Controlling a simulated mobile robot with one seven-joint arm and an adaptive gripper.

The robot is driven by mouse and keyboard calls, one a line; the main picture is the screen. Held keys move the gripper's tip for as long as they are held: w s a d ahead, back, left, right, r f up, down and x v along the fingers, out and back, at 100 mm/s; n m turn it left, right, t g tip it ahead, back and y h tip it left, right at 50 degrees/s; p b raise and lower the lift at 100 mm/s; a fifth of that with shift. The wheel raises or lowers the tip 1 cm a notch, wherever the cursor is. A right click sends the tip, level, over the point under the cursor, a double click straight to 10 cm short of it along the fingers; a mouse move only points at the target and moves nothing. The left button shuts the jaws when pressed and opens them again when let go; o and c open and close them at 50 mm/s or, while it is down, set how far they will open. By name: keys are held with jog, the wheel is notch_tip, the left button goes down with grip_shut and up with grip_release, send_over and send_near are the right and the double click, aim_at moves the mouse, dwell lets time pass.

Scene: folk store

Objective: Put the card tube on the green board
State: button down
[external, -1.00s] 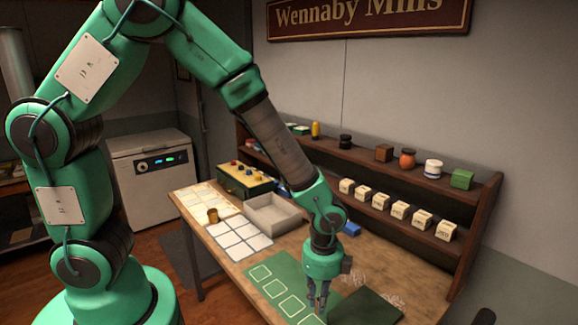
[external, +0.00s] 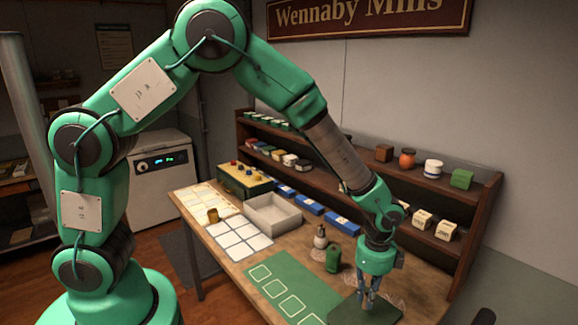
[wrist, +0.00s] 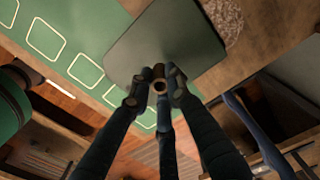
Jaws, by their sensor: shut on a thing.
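My gripper (external: 370,299) is shut on a small brown card tube (wrist: 159,71). In the wrist view the tube stands between my fingertips (wrist: 157,84), with its round open end towards the camera. In the external view the fingers largely hide it. The dark green board (external: 350,309) lies flat at the near right of the table, and it fills the upper middle of the wrist view (wrist: 185,35). My fingertips are over the board in both views. I cannot tell whether the tube touches it.
A lighter green mat with white outlined squares (external: 271,277) lies left of the board. A green container (external: 333,259) and a small bottle (external: 320,238) stand behind it. A grey tray (external: 273,216) and another brown cylinder (external: 213,215) are farther left. A wooden shelf (external: 465,225) runs behind.

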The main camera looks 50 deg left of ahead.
jog(key=shift+f, duration=1.75)
jog(key=shift+f+b, duration=0.1)
jog(key=shift+b, duration=0.2)
jog(key=c, duration=1.6)
grip_release()
jog(key=shift+c, duration=0.2)
notch_tip(320, 180, up, 12)
jog(key=p, duration=0.1)
